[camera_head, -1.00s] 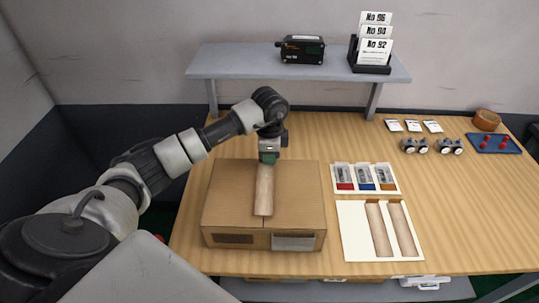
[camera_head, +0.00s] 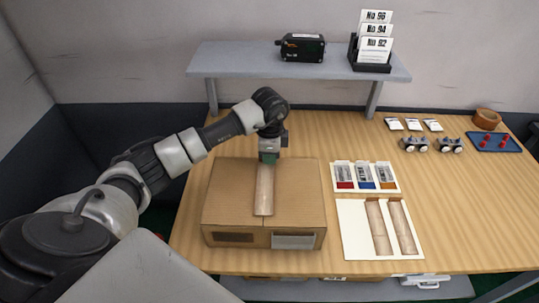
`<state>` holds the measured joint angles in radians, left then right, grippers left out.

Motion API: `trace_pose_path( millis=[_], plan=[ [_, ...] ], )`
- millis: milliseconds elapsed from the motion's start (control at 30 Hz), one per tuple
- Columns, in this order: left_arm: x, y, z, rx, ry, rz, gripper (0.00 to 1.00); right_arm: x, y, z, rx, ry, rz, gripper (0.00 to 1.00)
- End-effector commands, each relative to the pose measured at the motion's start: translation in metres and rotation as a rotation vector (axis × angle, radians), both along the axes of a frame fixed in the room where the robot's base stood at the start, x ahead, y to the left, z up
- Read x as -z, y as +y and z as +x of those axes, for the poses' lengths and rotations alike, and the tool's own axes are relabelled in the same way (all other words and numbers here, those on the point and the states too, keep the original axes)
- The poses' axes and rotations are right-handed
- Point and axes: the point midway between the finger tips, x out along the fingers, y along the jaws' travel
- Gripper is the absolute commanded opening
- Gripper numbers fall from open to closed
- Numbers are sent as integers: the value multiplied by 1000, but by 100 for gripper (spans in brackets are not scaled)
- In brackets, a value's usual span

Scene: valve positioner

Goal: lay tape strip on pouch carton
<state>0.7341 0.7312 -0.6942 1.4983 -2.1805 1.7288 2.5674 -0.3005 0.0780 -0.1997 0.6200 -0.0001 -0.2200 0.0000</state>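The pouch carton (camera_head: 222,190) is a closed brown cardboard box near the left of the table. A pale brown tape strip (camera_head: 264,192) runs front to back along the middle of its top. The strip appears to lie flat on the carton, its near end just short of the front edge. My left gripper (camera_head: 268,158) points down at the far end of the strip; its fingertips are small and partly hidden, so I cannot tell whether they grip it. Two more tape strips (camera_head: 378,228) (camera_head: 402,228) lie on a white sheet (camera_head: 355,232) to the right. My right gripper is out of view.
A white tray (camera_head: 365,188) with red, blue and orange packs lies behind the sheet. A grey shelf (camera_head: 240,62) at the back carries a black device (camera_head: 302,48) and a card holder (camera_head: 371,66). Metal fittings (camera_head: 414,145) and a blue pegged tray (camera_head: 494,142) stand at the right.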

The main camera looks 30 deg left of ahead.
Motion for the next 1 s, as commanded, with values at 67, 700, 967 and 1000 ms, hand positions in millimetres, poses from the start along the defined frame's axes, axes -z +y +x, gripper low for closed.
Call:
trace_pose_path(
  millis=[67,700,967,1000],
  plan=[
    [-1,0,0,0,1,-1,0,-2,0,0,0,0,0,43],
    [4,0,0,0,1,0,0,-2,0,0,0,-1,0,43],
    [4,0,0,0,1,0,23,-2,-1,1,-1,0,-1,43],
    [4,0,0,0,1,1,29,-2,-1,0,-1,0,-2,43]
  ],
)
